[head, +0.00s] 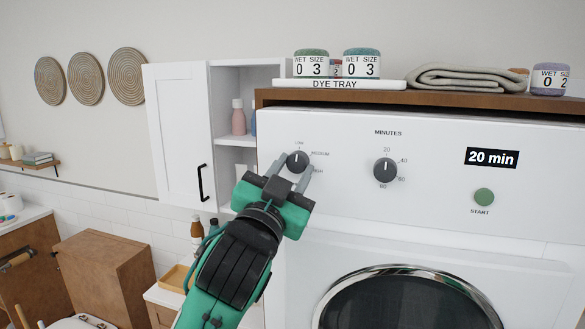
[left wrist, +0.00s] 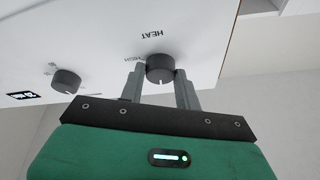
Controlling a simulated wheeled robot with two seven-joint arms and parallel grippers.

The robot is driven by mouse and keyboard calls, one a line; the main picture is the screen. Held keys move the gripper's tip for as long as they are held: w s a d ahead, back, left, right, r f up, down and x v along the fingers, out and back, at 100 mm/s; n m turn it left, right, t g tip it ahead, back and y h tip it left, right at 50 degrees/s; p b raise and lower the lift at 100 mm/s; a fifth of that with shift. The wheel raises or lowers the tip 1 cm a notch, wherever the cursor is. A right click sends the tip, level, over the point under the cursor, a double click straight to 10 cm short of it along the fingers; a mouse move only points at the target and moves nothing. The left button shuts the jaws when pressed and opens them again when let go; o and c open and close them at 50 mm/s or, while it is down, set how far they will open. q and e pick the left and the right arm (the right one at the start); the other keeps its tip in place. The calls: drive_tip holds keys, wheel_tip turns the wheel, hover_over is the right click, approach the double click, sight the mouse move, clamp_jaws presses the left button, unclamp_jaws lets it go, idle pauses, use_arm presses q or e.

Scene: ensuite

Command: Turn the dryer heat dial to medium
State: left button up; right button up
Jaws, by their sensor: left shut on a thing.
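The dark heat dial (head: 298,161) is on the white dryer panel at the left. LOW is printed above it, MEDIUM at its upper right and HIGH at its lower right. Its pale pointer mark seems to point up, toward LOW. My left gripper (head: 293,168) has one finger on each side of the dial and is shut on it. In the left wrist view the dial (left wrist: 160,68) sits between the two fingers (left wrist: 160,84), under an upside-down HEAT label. My right gripper is not in view.
The minutes dial (head: 386,170), the "20 min" display (head: 491,158) and the green start button (head: 484,197) are farther right on the panel. A dye tray (head: 345,84) and a folded towel (head: 466,77) lie on the shelf above. A white cabinet (head: 180,130) stands left.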

use_arm(q)
drive_tip(key=m+g+h+p, duration=0.1)
drive_tip(key=m, duration=0.2)
drive_tip(key=m+h+p, duration=0.1)
drive_tip(key=m+p, duration=0.1)
drive_tip(key=m+g+h+p, duration=0.1)
drive_tip(key=m, duration=0.2)
drive_tip(key=shift+w+a+r+m+g, duration=0.1)
drive_tip(key=shift+a+r+m+g, duration=0.2)
drive_tip(key=shift+r, duration=0.05)
drive_tip(key=m+p, duration=0.1)
drive_tip(key=m, duration=0.1)
drive_tip(key=m+g+p, duration=0.1)
drive_tip(key=p, duration=0.1)
drive_tip(key=shift+m+g+h, duration=0.3)
drive_tip(key=shift+m, duration=0.4)
drive_tip(key=shift+f+g, duration=0.1)
drive_tip(key=shift+g, duration=0.2)
drive_tip(key=o, duration=1)
